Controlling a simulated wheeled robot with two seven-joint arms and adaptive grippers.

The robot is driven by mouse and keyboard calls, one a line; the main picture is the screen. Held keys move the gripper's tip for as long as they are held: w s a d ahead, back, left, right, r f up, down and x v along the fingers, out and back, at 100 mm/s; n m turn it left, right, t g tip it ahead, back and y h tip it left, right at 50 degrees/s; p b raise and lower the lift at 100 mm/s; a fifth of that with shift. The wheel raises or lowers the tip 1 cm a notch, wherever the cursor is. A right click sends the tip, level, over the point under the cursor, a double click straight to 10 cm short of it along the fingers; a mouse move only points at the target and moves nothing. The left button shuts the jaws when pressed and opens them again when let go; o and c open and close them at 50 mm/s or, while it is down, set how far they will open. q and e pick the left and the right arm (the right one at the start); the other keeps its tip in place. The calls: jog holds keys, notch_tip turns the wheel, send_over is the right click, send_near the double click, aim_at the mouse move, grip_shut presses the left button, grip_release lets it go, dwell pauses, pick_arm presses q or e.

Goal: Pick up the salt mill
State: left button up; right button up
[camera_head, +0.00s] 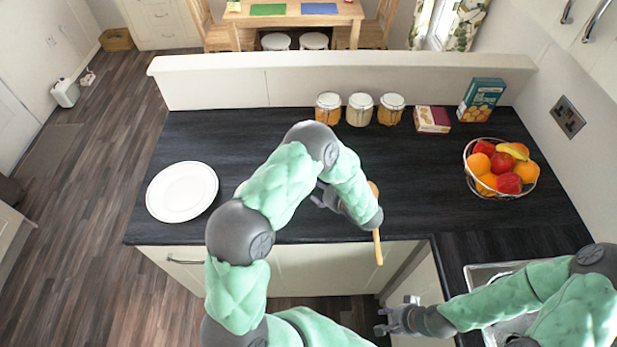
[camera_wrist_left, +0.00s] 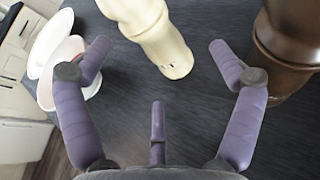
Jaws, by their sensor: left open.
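The salt mill, which I take to be the cream turned one (camera_wrist_left: 158,35), stands out at the top middle of the left wrist view. A dark brown mill (camera_wrist_left: 287,45) is beside it on the right. My left gripper (camera_wrist_left: 160,70) is open, its purple fingers spread to either side of the cream mill's near end, with nothing held. In the head view my left gripper (camera_head: 325,196) is over the counter, mostly behind my forearm, and both mills are hidden there. My right gripper (camera_head: 381,320) is open and empty in front of the counter's edge, near the sink.
A white plate (camera_head: 182,191) lies on the dark counter (camera_head: 240,140) at left. A long wooden utensil (camera_head: 378,247) reaches over the front edge beside my forearm. Jars (camera_head: 360,109), boxes (camera_head: 432,119) and a fruit basket (camera_head: 500,168) stand at back and right. A white bowl (camera_wrist_left: 62,75) shows in the wrist view.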

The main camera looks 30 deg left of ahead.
pick_arm(q)
jog(key=x, duration=0.4)
jog(key=shift+s+a, duration=0.1)
jog(key=shift+a, duration=0.35)
jog(key=c, duration=1.4)
